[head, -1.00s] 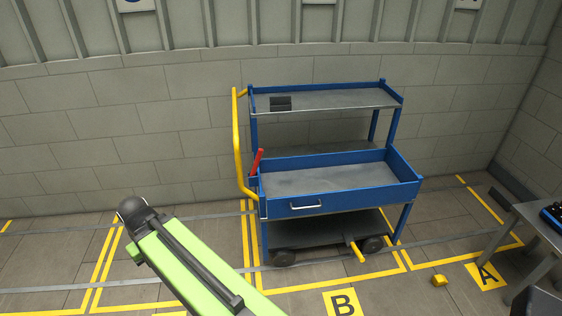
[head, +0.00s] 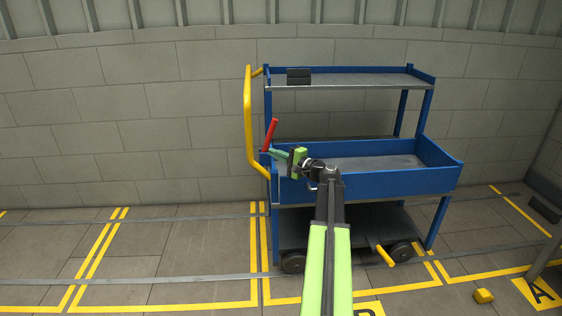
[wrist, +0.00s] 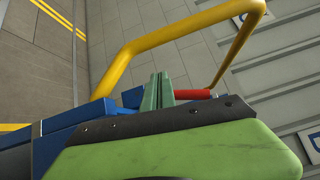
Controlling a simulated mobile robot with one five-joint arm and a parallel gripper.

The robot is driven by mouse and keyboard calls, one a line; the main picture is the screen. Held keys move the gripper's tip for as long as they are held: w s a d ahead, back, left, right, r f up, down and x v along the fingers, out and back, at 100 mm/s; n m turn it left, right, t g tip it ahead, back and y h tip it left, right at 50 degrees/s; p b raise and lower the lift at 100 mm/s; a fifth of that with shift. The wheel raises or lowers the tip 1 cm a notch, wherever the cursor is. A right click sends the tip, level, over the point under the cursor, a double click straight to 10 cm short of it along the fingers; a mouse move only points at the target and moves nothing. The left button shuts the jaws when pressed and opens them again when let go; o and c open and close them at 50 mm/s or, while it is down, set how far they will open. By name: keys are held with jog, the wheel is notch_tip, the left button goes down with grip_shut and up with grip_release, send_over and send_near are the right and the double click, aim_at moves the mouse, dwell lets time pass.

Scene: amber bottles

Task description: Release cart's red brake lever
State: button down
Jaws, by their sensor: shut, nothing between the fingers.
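The blue cart (head: 385,178) stands against the wall, with a yellow push handle (head: 249,120) on its left end. The red brake lever (head: 270,134) leans up and slightly right beside the handle. My gripper (head: 272,153) is shut and empty, its green fingers just below the lever's red part and pointing left. In the wrist view the shut fingers (wrist: 158,91) stand in front of the yellow handle (wrist: 190,32). The red lever (wrist: 194,94) shows right of the fingers, partly hidden behind my gripper's body. I cannot tell whether the fingers touch it.
A black box (head: 299,76) sits on the cart's top shelf. A yellow pedal (head: 385,256) sticks out near the right wheel. A small yellow block (head: 484,296) lies on the floor at right. Floor left of the cart is clear.

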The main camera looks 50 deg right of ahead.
aim_at(269, 138)
jog(key=s+d+m+t+h+b, duration=0.1)
jog(key=s+d+m+h, duration=0.1)
jog(key=d, duration=0.3)
jog(key=s+d+m+h, duration=0.1)
jog(key=s+d+h, duration=0.1)
jog(key=s+d, duration=0.2)
jog(key=shift+s+d+r+m+t+b, duration=0.3)
jog(key=shift+d+m+t+b, duration=0.1)
jog(key=shift+d, duration=0.55)
jog(key=a+p+x, duration=0.3)
jog(key=x, duration=0.9)
jog(key=shift+w+r, duration=0.35)
jog(key=shift+w, duration=0.2)
jog(key=shift+d, duration=0.1)
